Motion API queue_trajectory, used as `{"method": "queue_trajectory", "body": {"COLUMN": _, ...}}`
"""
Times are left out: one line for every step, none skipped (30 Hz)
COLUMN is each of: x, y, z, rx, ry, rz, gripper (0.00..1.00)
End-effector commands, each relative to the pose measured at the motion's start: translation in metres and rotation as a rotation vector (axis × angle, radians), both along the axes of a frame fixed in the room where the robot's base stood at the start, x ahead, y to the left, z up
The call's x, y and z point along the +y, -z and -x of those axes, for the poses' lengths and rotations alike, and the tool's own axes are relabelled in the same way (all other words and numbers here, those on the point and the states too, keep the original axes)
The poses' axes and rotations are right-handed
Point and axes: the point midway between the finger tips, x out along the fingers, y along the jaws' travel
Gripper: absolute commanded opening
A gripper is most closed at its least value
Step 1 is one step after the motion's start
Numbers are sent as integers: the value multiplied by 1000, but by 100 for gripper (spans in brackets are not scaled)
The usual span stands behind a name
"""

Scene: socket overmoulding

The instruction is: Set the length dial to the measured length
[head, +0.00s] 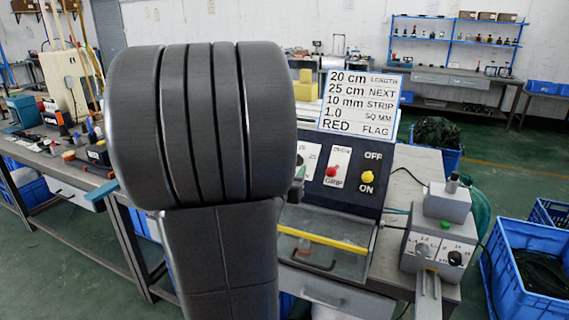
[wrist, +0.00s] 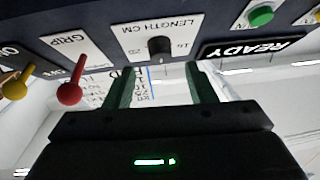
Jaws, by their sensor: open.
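The length dial (wrist: 158,46) is a black knob on a white plate marked LENGTH CM, seen in the wrist view above my gripper. A white sign (head: 360,103) there reads 20 cm LENGTH, 25 cm NEXT, 10 mm STRIP, 1.0 SQ MM, RED FLAG.
A red GRIP lever (wrist: 70,94), a yellow lever (wrist: 17,86), a black READY plate (wrist: 256,47) and a green button (wrist: 261,14) flank the dial. A yellow bar (head: 322,236) crosses the machine front. A grey device (head: 440,235) stands right; blue crates (head: 525,300) lie beyond.

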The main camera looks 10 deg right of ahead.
Motion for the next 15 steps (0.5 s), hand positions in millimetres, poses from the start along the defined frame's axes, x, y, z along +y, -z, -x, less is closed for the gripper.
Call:
{"method": "queue_trajectory", "body": {"x": -5, "y": 1, "z": -9, "rx": 1, "ry": 3, "rz": 1, "gripper": 50}}
{"method": "queue_trajectory", "body": {"x": -8, "y": 1, "z": -13, "rx": 1, "ry": 3, "rz": 0, "gripper": 50}}
{"method": "queue_trajectory", "body": {"x": -11, "y": 1, "z": -18, "rx": 0, "ry": 2, "rz": 0, "gripper": 50}}
{"method": "queue_trajectory", "body": {"x": -13, "y": 1, "z": -22, "rx": 0, "ry": 2, "rz": 0, "gripper": 50}}
{"method": "queue_trajectory", "body": {"x": -14, "y": 0, "z": -26, "rx": 1, "ry": 1, "rz": 0, "gripper": 50}}
{"method": "queue_trajectory", "body": {"x": -16, "y": 0, "z": -30, "rx": 0, "ry": 1, "rz": 0, "gripper": 50}}
{"method": "queue_trajectory", "body": {"x": -18, "y": 0, "z": -32, "rx": 0, "ry": 1, "rz": 0, "gripper": 50}}
{"method": "queue_trajectory", "body": {"x": -19, "y": 0, "z": -34, "rx": 0, "ry": 1, "rz": 0, "gripper": 50}}
{"method": "queue_trajectory", "body": {"x": -20, "y": 0, "z": -37, "rx": 0, "ry": 1, "rz": 0, "gripper": 50}}
{"method": "queue_trajectory", "body": {"x": -21, "y": 0, "z": -38, "rx": -1, "ry": 0, "rz": 0, "gripper": 50}}
{"method": "queue_trajectory", "body": {"x": -22, "y": 0, "z": -39, "rx": -1, "ry": 0, "rz": 0, "gripper": 50}}
{"method": "queue_trajectory", "body": {"x": -22, "y": 0, "z": -40, "rx": 0, "ry": 0, "rz": 0, "gripper": 50}}
{"method": "queue_trajectory", "body": {"x": -22, "y": 0, "z": -41, "rx": 0, "ry": 0, "rz": 0, "gripper": 50}}
{"method": "queue_trajectory", "body": {"x": -23, "y": 0, "z": -41, "rx": 0, "ry": -1, "rz": 0, "gripper": 50}}
{"method": "queue_trajectory", "body": {"x": -23, "y": 0, "z": -41, "rx": 0, "ry": -1, "rz": 0, "gripper": 50}}
